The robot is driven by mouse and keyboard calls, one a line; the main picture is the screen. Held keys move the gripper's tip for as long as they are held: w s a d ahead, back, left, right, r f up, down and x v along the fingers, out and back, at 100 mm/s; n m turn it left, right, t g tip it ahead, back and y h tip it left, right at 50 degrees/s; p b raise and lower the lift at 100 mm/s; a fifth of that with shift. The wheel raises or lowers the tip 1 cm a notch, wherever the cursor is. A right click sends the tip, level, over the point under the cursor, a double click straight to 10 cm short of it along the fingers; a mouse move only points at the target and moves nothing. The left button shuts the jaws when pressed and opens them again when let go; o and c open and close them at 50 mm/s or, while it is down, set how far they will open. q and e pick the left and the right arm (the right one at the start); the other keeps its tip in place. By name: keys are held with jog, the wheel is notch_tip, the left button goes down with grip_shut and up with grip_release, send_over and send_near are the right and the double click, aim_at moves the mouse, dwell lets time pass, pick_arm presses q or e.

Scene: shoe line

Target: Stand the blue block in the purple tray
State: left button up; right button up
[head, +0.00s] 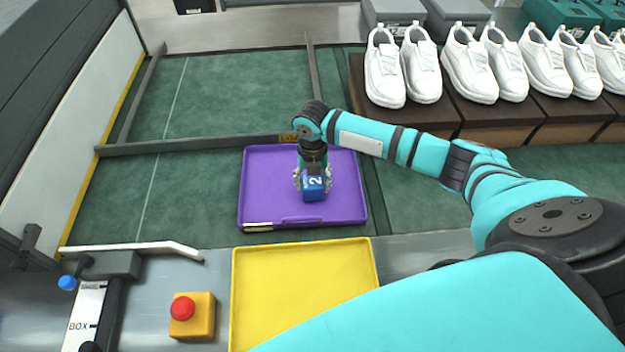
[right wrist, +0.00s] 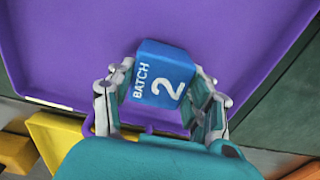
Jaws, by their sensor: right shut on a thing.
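The blue block (head: 314,188) is marked with a white 2, and the right wrist view shows "BATCH 2" on the block (right wrist: 162,78). My right gripper (head: 312,182) is shut on the block, with a finger on each side of it; the fingers also show in the right wrist view (right wrist: 160,105). The gripper points down over the purple tray (head: 270,185), and the block is within the tray's outline. I cannot tell whether the block touches the tray floor. The purple tray also fills much of the right wrist view (right wrist: 70,50). My left gripper is not in view.
A yellow tray (head: 290,290) lies in front of the purple one. A red button on an orange box (head: 195,315) is at the front left. White shoes (head: 470,65) stand on brown boxes at the back right. Green mat (head: 200,190) left of the purple tray is clear.

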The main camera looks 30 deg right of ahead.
aim_at(313, 180)
jog(key=o, duration=1.2)
jog(key=shift+r, duration=0.1)
notch_tip(313, 180, up, 12)
jog(key=shift+r+b, duration=0.1)
jog(key=shift+b, duration=0.2)
